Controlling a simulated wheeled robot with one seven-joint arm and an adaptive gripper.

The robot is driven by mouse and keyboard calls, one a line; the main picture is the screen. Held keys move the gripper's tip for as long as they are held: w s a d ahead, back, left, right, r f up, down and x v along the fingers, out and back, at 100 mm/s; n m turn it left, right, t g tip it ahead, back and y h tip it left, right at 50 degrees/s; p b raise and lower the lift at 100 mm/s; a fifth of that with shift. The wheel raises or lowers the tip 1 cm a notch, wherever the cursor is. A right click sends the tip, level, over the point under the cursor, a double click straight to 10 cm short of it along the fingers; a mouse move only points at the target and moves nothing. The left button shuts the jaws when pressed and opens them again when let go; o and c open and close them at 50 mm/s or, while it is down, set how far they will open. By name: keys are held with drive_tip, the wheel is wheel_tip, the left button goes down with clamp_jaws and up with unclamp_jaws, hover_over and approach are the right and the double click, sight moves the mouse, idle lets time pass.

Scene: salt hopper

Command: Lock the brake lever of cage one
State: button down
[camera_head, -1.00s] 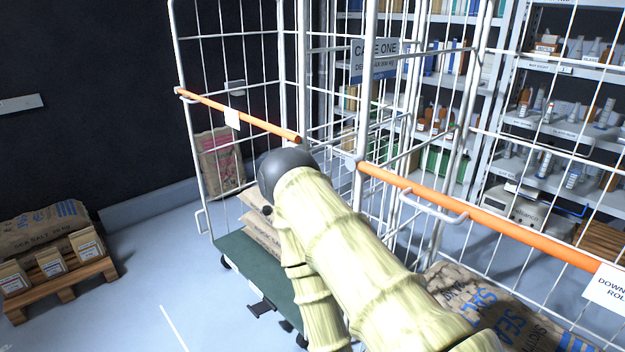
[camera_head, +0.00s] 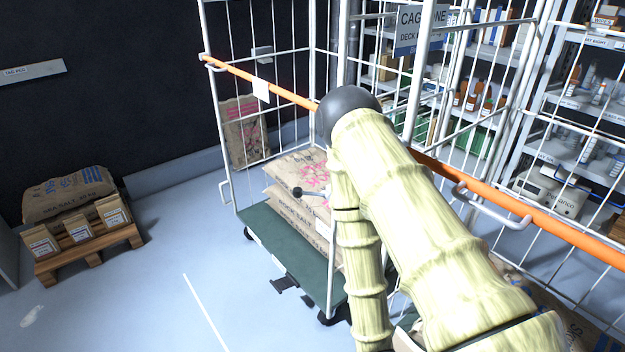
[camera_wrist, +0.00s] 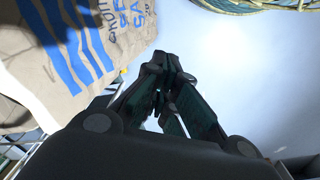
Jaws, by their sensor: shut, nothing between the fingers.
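Cage one is a white wire roll cage (camera_head: 225,150) with a green deck, standing ahead in the head view. Its sign (camera_head: 420,28) hangs at the upper right. I cannot tell for sure that this is the brake lever. My gripper (camera_wrist: 165,66) is shut and empty in the wrist view, beside a sack with blue print (camera_wrist: 85,45). My arm hides it in the head view.
Stacked salt sacks (camera_head: 290,205) lie on the cage deck. An orange bar (camera_head: 270,88) crosses the cage, and another (camera_head: 555,222) crosses a cage at right. A pallet (camera_head: 90,255) with sacks stands at left. The floor (camera_head: 160,290) between is mostly clear.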

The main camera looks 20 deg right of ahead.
drive_tip(key=w+d+r+m+t+p, duration=0.1)
drive_tip(key=w+d+r+m+p, duration=0.3)
drive_tip(key=w+r, duration=0.8)
drive_tip(key=w+d+r+m+b, duration=0.1)
drive_tip(key=w+r+m, duration=0.4)
drive_tip(key=w+r, duration=0.6)
drive_tip(key=w+r+m+t+y+p, duration=0.1)
drive_tip(key=w+r+m, duration=0.2)
drive_tip(key=w+r, duration=0.4)
drive_tip(key=w+r+m+t+y+p, duration=0.1)
drive_tip(key=w+r+m, duration=0.3)
drive_tip(key=r, duration=1.6)
drive_tip(key=w+p, duration=0.1)
drive_tip(key=w, duration=0.2)
drive_tip(key=shift+a+r, duration=0.15)
drive_tip(key=shift+r, duration=0.2)
drive_tip(key=p, duration=0.4)
hover_over(308, 194)
drive_tip(key=s+d, duration=0.1)
drive_tip(key=s, duration=0.1)
drive_tip(key=shift+w+f, duration=0.2)
drive_tip(key=shift+f, duration=5.6)
